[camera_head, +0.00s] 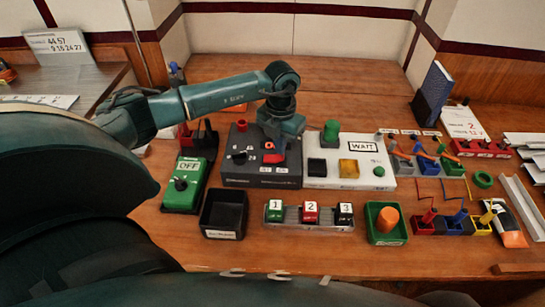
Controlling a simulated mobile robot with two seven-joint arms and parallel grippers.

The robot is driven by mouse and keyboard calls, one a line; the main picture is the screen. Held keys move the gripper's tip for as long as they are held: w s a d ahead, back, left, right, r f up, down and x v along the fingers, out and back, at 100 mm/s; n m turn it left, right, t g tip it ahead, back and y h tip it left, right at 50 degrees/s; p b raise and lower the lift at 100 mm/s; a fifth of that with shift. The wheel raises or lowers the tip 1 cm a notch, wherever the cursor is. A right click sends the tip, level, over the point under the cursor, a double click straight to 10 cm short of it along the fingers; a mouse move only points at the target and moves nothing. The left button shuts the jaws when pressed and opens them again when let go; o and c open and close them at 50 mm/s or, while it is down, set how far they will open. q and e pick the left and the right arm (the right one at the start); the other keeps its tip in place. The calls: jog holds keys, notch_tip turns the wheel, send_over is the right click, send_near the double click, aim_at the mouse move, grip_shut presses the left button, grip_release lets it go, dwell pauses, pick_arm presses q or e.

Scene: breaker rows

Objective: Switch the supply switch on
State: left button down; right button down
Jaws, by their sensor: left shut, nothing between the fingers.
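A green box (187,183) with a white sign reading OFF and a round knob stands left of centre. Beside it is a dark grey box (236,169) with a black knob, a red part and small labels. I cannot read which one is marked as the supply switch. My left gripper (270,148) reaches in from the left and points down over the right half of the dark box. It is shut and empty, close to the red part; I cannot tell whether they touch. It hides some of the box's top. My right gripper is not in view.
A white panel (322,176) reading WAIT, with a green knob, stands right of the dark box. In front are an empty black bin (224,211), a tray (328,223) of numbered blocks and a green tray (399,234). Coloured bins and levers crowd the right; the back table is mostly clear.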

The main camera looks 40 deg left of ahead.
aim_at(279, 156)
pick_arm(q)
jog(key=shift+f, duration=0.4)
jog(key=shift+f+b, duration=0.6)
jog(key=shift+b, duration=0.05)
jog(key=shift+r, duration=0.1)
jog(key=shift+r+p, duration=2.6)
jog(key=shift+r, duration=0.95)
jog(key=shift+f, duration=0.1)
